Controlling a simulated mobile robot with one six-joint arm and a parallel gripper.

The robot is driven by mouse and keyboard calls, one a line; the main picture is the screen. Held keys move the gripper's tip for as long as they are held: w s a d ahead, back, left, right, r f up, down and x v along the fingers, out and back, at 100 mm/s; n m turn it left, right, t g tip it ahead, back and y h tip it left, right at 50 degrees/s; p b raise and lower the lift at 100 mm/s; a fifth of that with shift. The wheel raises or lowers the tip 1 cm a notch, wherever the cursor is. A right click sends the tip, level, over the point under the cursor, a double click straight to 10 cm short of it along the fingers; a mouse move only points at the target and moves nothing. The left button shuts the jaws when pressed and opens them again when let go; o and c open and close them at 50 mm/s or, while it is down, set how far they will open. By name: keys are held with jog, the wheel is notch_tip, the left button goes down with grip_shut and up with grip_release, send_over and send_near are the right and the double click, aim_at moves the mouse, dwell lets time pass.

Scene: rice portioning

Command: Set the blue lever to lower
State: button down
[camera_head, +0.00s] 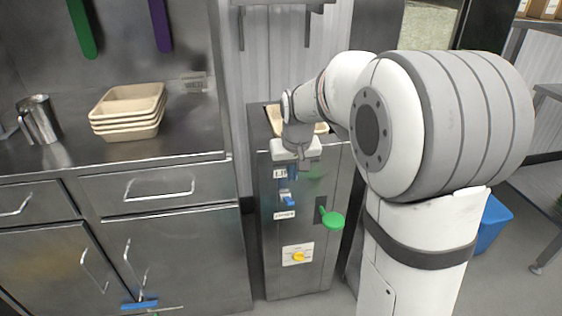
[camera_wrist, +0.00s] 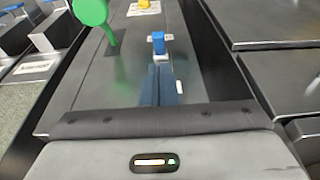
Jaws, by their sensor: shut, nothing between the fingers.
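The blue lever (camera_head: 289,200) is on the front of the steel machine (camera_head: 270,245), between two small white labels, with its handle just above the lower one. In the wrist view the blue lever (camera_wrist: 158,43) stands straight ahead of my fingertips. My gripper (camera_wrist: 162,68) is shut and empty, its dark fingers pointing toward the lever with a small gap seeming to remain. In the head view my gripper (camera_head: 299,160) is in front of the machine's upper part, above the lever; its fingers are hard to make out there. The label lettering is too small to read surely.
A green lever (camera_head: 333,220) sticks out right of the blue one. A yellow knob (camera_head: 298,257) is lower down. Steel drawers (camera_head: 150,190) stand to the left, with stacked beige trays (camera_head: 128,112) and a metal jug (camera_head: 40,120) on the counter.

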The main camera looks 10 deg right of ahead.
jog(key=w+r, duration=0.1)
jog(key=w, duration=0.1)
jog(key=w+r+p, duration=0.1)
jog(key=r, duration=0.1)
jog(key=shift+w+p, duration=0.3)
jog(key=shift+w, duration=0.1)
jog(key=shift+f, duration=0.1)
jog(key=b, duration=0.2)
send_over(287, 199)
jog(key=x, duration=0.5)
jog(key=s+x, duration=0.1)
jog(key=x, duration=0.2)
jog(key=shift+f, duration=0.5)
jog(key=f, duration=0.1)
jog(key=s+f, duration=0.1)
jog(key=f, duration=0.1)
jog(key=shift+s+f+b, duration=0.1)
jog(key=shift+b, duration=0.2)
jog(key=shift+s+f, duration=0.25)
jog(key=shift+f, duration=0.2)
